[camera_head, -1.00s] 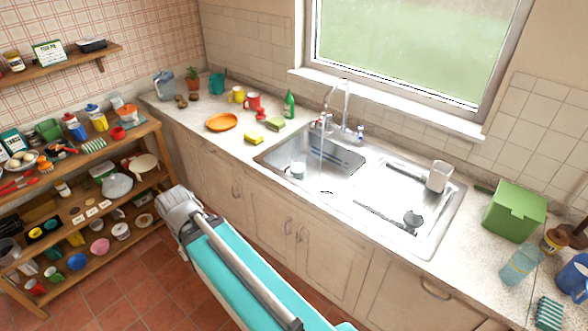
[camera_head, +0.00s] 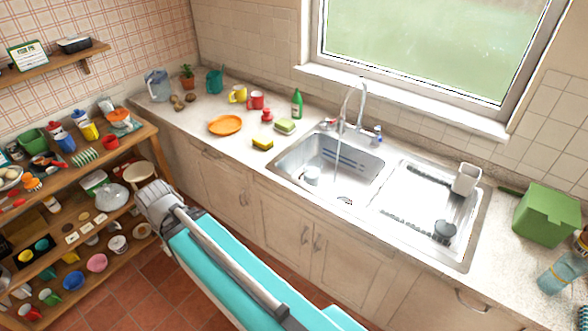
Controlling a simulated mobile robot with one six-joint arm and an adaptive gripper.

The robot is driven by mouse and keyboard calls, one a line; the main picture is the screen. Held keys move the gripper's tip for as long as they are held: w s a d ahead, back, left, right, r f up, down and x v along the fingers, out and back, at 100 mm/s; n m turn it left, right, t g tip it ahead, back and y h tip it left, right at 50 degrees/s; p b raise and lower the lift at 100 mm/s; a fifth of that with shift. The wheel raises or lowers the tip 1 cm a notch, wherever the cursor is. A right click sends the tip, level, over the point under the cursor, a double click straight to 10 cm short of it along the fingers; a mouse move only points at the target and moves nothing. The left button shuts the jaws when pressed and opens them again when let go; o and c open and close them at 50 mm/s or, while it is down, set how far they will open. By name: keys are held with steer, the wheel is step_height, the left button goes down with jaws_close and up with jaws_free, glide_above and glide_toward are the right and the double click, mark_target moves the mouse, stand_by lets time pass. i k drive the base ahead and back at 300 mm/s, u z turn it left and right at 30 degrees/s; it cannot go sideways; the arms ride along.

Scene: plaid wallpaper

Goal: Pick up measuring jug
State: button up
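A clear, bluish jug (camera_head: 157,85) stands upright in the back left corner of the counter and looks like a measuring jug, though no markings can be read. My arm, turquoise with a grey rounded end, reaches up from the bottom, in front of the cabinets and well short of the corner jug. No gripper fingers show.
A potted plant (camera_head: 187,77), a teal jug-like vessel (camera_head: 215,81) and several brown lumps stand near the corner jug. An orange plate (camera_head: 225,125), mugs, sponges and a green bottle (camera_head: 296,103) lie toward the sink (camera_head: 335,195). Crowded shelves (camera_head: 135,150) stand left.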

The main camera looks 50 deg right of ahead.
mark_target(311, 167)
steer(key=z, duration=0.05)
steer(key=i, duration=3.35)
steer(key=z, duration=1.9)
